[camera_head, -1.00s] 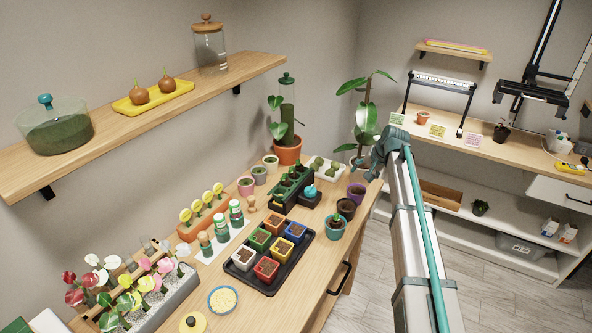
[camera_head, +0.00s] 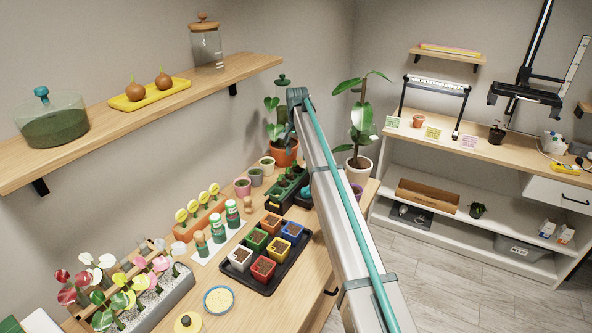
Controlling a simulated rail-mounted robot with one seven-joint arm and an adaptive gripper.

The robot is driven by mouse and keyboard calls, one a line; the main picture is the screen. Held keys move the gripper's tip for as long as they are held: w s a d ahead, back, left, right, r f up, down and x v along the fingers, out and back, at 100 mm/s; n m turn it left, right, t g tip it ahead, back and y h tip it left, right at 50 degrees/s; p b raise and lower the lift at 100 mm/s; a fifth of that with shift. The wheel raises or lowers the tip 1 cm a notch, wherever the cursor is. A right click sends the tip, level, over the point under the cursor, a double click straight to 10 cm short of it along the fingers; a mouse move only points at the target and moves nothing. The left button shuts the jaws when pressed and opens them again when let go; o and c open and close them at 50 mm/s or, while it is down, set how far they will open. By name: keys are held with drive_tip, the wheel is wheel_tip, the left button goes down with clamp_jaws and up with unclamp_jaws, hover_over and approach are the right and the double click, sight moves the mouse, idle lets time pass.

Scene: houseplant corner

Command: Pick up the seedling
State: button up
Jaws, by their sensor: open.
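A dark seedling tray (camera_head: 272,202) with small green sprouts stands on the wooden table, left of my arm. Its right end is close behind the arm in the picture. I cannot tell which sprout is the task's seedling. My arm crosses the middle of the picture, from the bottom up to a grey joint over the potted plant at the back. No gripper fingers show, so I cannot see where my gripper is relative to the sprouts.
A black tray (camera_head: 241,283) of several coloured pots stands in front of the seedling tray. Green-and-white bottles (camera_head: 232,214) stand to its left. A wooden shelf (camera_head: 100,134) overhangs the table's left. Floor is clear at right.

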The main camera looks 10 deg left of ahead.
sight(296, 166)
drive_tip(key=shift+a+f+p, duration=0.1)
drive_tip(key=shift+f+p, duration=1.15)
drive_tip(key=shift+f, duration=1.6)
drive_tip(key=c, duration=0.9)
